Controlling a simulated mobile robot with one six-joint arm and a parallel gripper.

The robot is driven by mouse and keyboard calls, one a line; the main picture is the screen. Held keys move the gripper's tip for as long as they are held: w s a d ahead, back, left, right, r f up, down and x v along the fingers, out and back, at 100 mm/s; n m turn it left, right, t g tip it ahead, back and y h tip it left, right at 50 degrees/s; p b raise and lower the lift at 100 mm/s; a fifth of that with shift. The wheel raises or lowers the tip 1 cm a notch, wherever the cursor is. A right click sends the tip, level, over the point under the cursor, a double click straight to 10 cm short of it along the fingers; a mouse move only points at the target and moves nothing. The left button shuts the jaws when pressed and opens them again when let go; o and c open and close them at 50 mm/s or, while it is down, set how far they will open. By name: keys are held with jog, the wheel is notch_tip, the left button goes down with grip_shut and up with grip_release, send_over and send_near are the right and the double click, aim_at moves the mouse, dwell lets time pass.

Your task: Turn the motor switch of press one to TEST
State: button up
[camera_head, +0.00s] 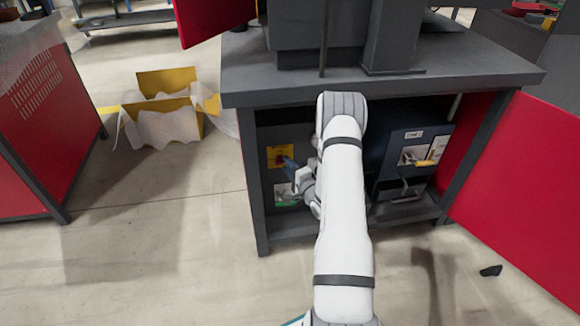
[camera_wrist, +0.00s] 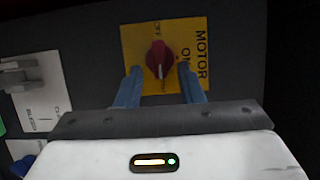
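The motor switch is a red knob (camera_wrist: 158,56) on a yellow plate (camera_wrist: 135,45) marked MOTOR, with OFF at the top and ON at the right in the wrist view. A pale mark on the knob points down in that view, and the lettering below is too small to read. My gripper (camera_wrist: 160,72) is open, with one blue finger on each side of the knob's lower part. I cannot tell whether the fingers touch it. In the head view the yellow plate (camera_head: 273,152) is inside the open cabinet at the left, with my gripper (camera_head: 288,163) at it.
A white panel (camera_wrist: 38,88) with a grey lever is left of the plate in the wrist view. In the cabinet (camera_head: 258,215), a dark box (camera_head: 403,135) stands to the right. A red door (camera_head: 525,165) hangs open at right. Floor at the left front is clear.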

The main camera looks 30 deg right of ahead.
jog(key=s+p, duration=0.2)
jog(key=s, duration=0.5)
jog(key=shift+s+d, duration=0.25)
jog(key=shift+d, duration=0.2)
